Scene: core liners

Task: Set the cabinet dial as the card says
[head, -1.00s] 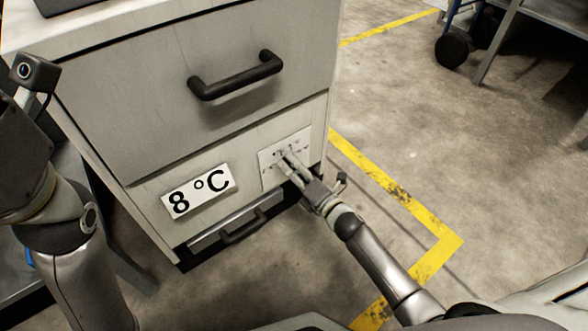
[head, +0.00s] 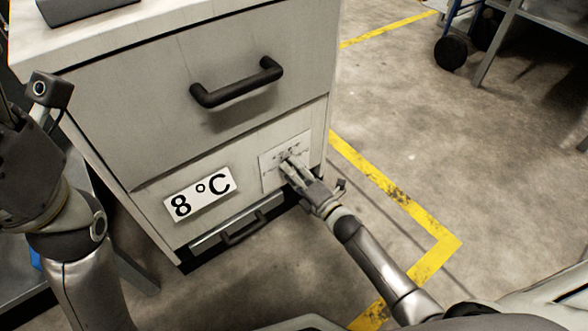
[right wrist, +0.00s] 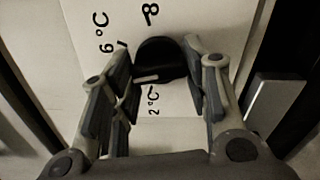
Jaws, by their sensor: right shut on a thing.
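The card (head: 197,194) on the cabinet (head: 190,90) front reads "8 °C" in black on white. To its right is the white dial panel (head: 270,177) with small marks. My right gripper (head: 287,160) is at this panel and hides the dial in the head view. In the right wrist view the dark round dial (right wrist: 160,58) sits between the fingers of my right gripper (right wrist: 165,75), which is shut on it. Labels "6 °C", "2 °C" and a partly cut "8" surround it. A light mark shows on the dial's side nearest "2 °C". My left gripper's fingers are out of view.
A drawer with a black handle (head: 237,83) is above the card, and a lower drawer handle (head: 243,230) is below it. A yellow floor line (head: 390,190) runs right of the cabinet. The floor (head: 420,120) there is clear.

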